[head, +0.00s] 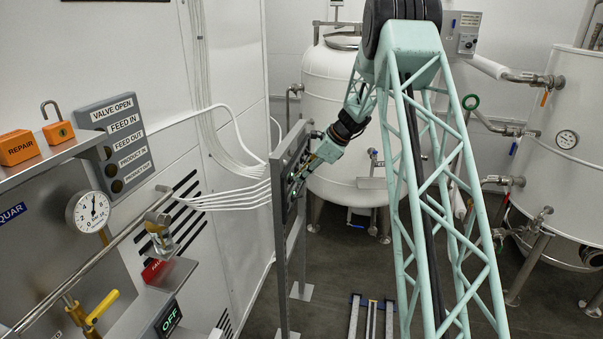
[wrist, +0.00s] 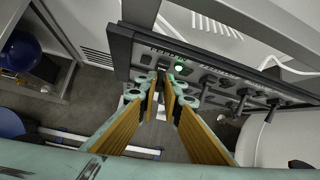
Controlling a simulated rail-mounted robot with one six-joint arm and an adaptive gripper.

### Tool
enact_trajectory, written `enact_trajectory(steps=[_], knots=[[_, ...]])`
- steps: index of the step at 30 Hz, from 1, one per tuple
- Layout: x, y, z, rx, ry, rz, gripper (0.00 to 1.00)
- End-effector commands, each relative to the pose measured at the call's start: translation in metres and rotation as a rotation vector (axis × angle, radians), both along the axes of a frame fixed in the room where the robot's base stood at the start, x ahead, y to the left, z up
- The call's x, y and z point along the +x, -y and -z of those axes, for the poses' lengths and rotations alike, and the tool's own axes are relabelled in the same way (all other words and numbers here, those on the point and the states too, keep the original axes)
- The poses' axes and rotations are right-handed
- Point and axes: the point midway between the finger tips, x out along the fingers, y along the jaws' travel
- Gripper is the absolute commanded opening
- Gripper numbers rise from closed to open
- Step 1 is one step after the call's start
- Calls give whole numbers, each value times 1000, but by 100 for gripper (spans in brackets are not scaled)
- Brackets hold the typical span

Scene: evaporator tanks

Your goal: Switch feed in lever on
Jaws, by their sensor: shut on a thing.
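The dark control panel (head: 281,172) stands on a grey frame in the middle of the head view, seen nearly edge-on. It also shows in the wrist view (wrist: 121,52), with a row of dark levers along it. My gripper (wrist: 165,84) is at the panel's left part in the wrist view, its two fingers closed in on a small lever that they mostly hide. I cannot read which lever's label this is. A small round light (wrist: 179,68) glows green just above the fingertips. In the head view my gripper (head: 299,178) is at the panel's face, too small to make out.
Several other levers (wrist: 240,100) stick out from the panel to the right of my gripper. A white tank (head: 335,100) stands behind my arm. A sign board (head: 118,140) lists VALVE OPEN and FEED IN at left. Floor before the panel is mostly clear.

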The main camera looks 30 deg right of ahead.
Motion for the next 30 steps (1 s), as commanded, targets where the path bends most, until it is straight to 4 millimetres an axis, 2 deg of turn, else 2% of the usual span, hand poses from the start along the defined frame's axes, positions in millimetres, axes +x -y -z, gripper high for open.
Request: enact_trajectory(steps=[23, 24, 28, 30], knots=[[1, -1, -1, -32, -30, 1, 0], [1, -1, -1, -32, -30, 1, 9], [1, -1, -1, -32, -30, 1, 21], [1, -1, -1, -33, -29, 1, 22]])
